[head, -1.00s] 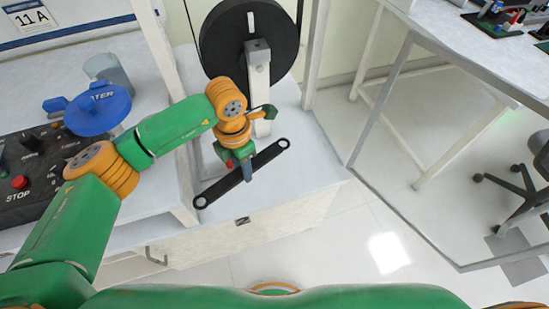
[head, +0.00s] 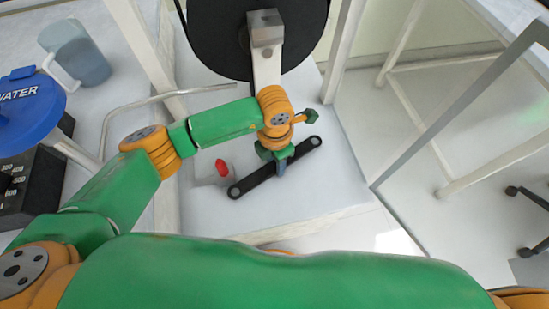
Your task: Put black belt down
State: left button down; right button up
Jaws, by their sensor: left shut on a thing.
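The black belt (head: 254,180) is a flat, straight black strip with rounded ends and a ring-like hole at each end. It lies slantwise in the picture over the white table top (head: 330,195), its right end farther from me. My left gripper (head: 282,167) is shut on the belt right of its middle, and the fingers hide a short part of it. I cannot tell whether the belt touches the table. My right gripper is not in view.
A large black wheel (head: 215,30) on a pale stand (head: 266,65) is behind my left gripper. A small red-topped object (head: 221,168) stands close left of the belt. A blue WATER lid (head: 28,105) and grey jug (head: 78,55) are left. Bare table lies right of the belt.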

aim_at(275, 165)
pick_arm(q)
jog(key=shift+f, duration=0.2)
jog(key=c, duration=0.5)
grip_release()
jog(key=shift+s, duration=0.15)
jog(key=shift+c, duration=0.2)
jog(key=shift+o, duration=0.2)
jog(key=shift+b, duration=0.3)
jog(key=shift+s+f, duration=0.1)
notch_tip(275, 165, up, 13)
jog(key=p, duration=0.1)
jog(key=shift+w+p, duration=0.2)
jog(key=shift+p, duration=0.2)
jog(key=shift+f, duration=0.1)
